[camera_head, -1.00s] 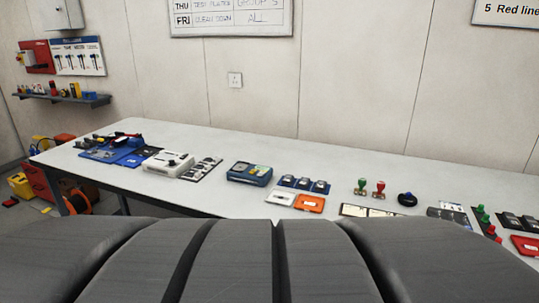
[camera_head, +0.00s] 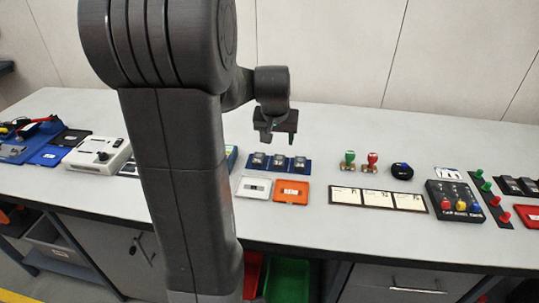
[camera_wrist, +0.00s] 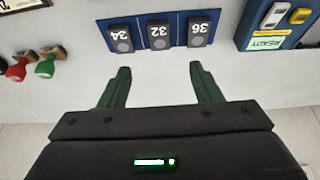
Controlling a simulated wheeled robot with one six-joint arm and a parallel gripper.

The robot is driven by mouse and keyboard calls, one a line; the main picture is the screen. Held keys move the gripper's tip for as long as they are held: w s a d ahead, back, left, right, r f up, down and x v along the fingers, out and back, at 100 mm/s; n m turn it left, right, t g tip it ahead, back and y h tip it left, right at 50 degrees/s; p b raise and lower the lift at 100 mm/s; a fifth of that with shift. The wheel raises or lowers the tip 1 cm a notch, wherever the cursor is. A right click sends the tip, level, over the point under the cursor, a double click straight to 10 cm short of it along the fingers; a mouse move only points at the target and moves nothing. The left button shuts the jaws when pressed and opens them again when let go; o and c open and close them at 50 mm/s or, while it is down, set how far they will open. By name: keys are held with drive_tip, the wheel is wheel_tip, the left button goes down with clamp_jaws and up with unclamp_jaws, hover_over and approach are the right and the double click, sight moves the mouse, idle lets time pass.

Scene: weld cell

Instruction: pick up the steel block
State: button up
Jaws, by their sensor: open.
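My gripper (camera_head: 277,138) is open and empty above the bench; in the wrist view its two green fingers (camera_wrist: 160,72) stand apart with bare bench between them. A blue strip (camera_head: 254,171) holds three small dark grey blocks. In the wrist view they read 34 (camera_wrist: 120,38), 32 (camera_wrist: 159,37) and 36 (camera_wrist: 199,34), upside down. The fingers point towards this strip (camera_wrist: 179,16) and are apart from it. I cannot tell from the pictures which thing is the steel block; no label names it.
A white card (camera_head: 254,187) and an orange one (camera_head: 292,192) lie in front of the strip. Green (camera_head: 349,160) and red (camera_head: 371,162) handled stamps stand to the right. A blue READY device (camera_wrist: 283,22) is beside the strip. My arm hides part of the bench.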

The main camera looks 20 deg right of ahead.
sight(279, 160)
drive_tip(key=x, duration=1.2)
drive_tip(key=shift+s+f, duration=0.15)
drive_tip(key=shift+s, duration=0.05)
